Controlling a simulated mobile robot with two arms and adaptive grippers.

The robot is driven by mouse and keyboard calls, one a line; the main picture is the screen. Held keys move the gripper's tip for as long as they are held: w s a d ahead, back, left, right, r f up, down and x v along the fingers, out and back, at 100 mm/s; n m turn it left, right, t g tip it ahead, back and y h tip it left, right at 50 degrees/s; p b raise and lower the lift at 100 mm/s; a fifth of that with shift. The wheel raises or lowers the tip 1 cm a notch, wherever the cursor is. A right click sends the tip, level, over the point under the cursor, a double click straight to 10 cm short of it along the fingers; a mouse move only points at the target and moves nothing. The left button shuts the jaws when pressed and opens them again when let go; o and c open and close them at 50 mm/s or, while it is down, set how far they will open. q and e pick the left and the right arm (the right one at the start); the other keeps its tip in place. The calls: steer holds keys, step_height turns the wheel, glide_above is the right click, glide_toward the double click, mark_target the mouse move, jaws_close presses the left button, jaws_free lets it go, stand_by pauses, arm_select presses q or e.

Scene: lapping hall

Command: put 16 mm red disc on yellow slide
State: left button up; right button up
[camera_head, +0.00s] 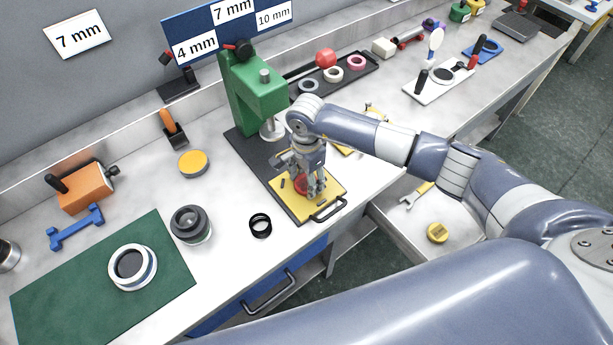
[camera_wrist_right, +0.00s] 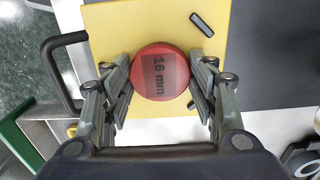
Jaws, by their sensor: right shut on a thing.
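The red disc (camera_wrist_right: 160,72), marked "16 mm", sits between the fingers of my right gripper (camera_wrist_right: 160,88) in the right wrist view. The fingers are shut on its sides. The yellow slide (camera_wrist_right: 115,30) is directly beneath or behind the disc; I cannot tell whether the disc touches it. In the head view my right gripper (camera_head: 316,190) points down over the yellow slide (camera_head: 301,211), and the red disc (camera_head: 300,184) shows partly behind the fingers. The slide has a black handle (camera_head: 329,210) at its front and a small black bar on top. My left gripper is not in view.
A green press (camera_head: 255,90) stands on a dark base behind the slide. A black ring (camera_head: 260,225), a dark grey lens-like part (camera_head: 190,224) and a yellow round tin (camera_head: 193,163) stand to the left. A green mat (camera_head: 60,290) holds a white ring (camera_head: 132,267).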

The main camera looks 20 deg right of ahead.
mark_target(306, 182)
steer(key=shift+f, duration=0.2)
steer(key=o, duration=1.1)
steer(key=shift+r, duration=0.1)
steer(key=shift+r, duration=0.3)
step_height(306, 182, up, 12)
steer(key=b, duration=0.3)
steer(key=shift+f+b, duration=0.15)
steer(key=shift+b, duration=0.25)
